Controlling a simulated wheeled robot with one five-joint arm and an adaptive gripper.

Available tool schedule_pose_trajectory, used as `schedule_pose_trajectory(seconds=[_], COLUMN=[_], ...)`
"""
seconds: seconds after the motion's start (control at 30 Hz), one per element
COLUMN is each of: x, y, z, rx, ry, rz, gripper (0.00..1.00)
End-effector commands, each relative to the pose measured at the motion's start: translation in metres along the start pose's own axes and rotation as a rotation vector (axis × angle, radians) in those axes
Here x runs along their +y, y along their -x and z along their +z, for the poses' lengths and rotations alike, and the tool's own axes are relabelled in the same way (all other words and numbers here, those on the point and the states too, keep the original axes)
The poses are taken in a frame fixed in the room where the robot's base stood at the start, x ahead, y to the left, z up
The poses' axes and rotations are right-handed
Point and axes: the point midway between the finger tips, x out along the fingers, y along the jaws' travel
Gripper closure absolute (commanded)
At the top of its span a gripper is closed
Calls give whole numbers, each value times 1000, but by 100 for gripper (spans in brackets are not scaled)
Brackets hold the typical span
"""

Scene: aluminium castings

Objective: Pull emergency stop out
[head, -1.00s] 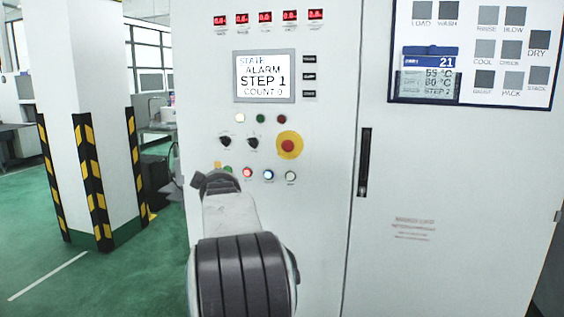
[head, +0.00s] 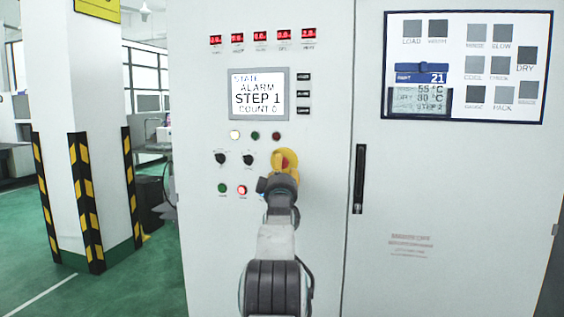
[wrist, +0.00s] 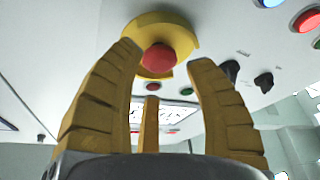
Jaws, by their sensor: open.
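The emergency stop is a red mushroom button on a round yellow plate on the white cabinet front. In the head view the red button (head: 283,160) is partly hidden by my gripper (head: 285,173), which is right in front of it. In the wrist view the red button (wrist: 158,57) and its yellow plate (wrist: 172,24) show at the top centre, between the tips of my gripper (wrist: 165,56). The yellow-brown fingers are spread apart and hold nothing. A gap shows beside the button; whether any finger touches the plate I cannot tell.
Two black selector knobs (head: 234,159) sit left of the stop, and lit buttons (head: 242,189) below. A door handle (head: 359,180) is to the right. A striped pillar (head: 86,200) stands at left.

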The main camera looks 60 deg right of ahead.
Motion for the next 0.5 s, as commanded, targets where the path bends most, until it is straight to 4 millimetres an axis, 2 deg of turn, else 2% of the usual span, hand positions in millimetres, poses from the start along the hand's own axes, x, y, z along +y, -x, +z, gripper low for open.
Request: schedule_pose_trajectory(seconds=[0.2,0.5], x=[0,-1], y=[-18,-28], z=[-1,0], rx=[-1,-1], ry=[-1,-1], rz=[-2,-2], gripper=[51,51])
